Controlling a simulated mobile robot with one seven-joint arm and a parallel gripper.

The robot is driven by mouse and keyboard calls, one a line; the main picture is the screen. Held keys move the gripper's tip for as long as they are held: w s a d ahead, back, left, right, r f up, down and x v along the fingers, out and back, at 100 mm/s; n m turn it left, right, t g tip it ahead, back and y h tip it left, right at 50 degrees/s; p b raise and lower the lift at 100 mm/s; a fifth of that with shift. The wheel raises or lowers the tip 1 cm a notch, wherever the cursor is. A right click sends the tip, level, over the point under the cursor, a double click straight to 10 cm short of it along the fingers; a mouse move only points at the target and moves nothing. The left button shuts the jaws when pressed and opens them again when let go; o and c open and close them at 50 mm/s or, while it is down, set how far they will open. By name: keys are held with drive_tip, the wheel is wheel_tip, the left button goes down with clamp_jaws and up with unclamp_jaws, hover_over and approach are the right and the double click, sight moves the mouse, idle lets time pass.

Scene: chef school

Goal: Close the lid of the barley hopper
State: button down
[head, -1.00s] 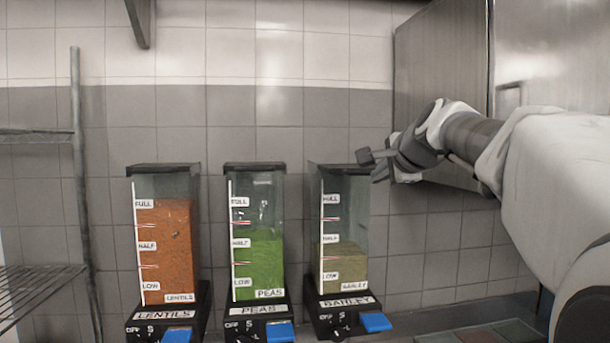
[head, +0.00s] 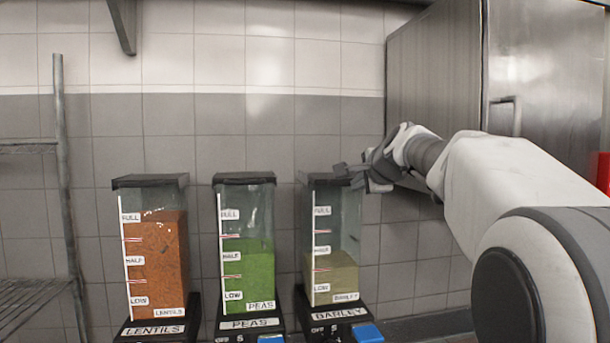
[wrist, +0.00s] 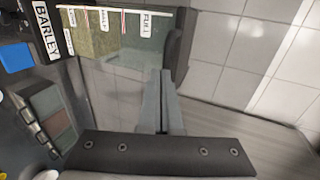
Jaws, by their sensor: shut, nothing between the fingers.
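The barley hopper (head: 333,240) is a clear bin with tan grain up to about the half mark, rightmost of three on the wall. Its dark lid (head: 318,179) lies across the top, looking level; its right end is hidden behind my gripper (head: 350,175). I cannot tell whether the lid is fully down. In the wrist view the hopper (wrist: 110,45) appears sideways, with the dark lid (wrist: 181,45) at its top end. My gripper (wrist: 163,78) is shut and empty, its fingertips close to the hopper's upper edge by the lid; contact is unclear.
The peas hopper (head: 247,250) and lentils hopper (head: 155,255) stand to the left with dark lids. A metal cabinet (head: 435,75) hangs above and right. A wire rack (head: 30,300) is at far left. The tiled wall (head: 290,130) above the hoppers is clear.

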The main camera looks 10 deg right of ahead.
sight(347, 180)
drive_tip(key=w+p, duration=0.3)
drive_tip(key=w, duration=0.3)
drive_tip(key=shift+w+r, duration=0.1)
drive_tip(key=shift+w, duration=0.25)
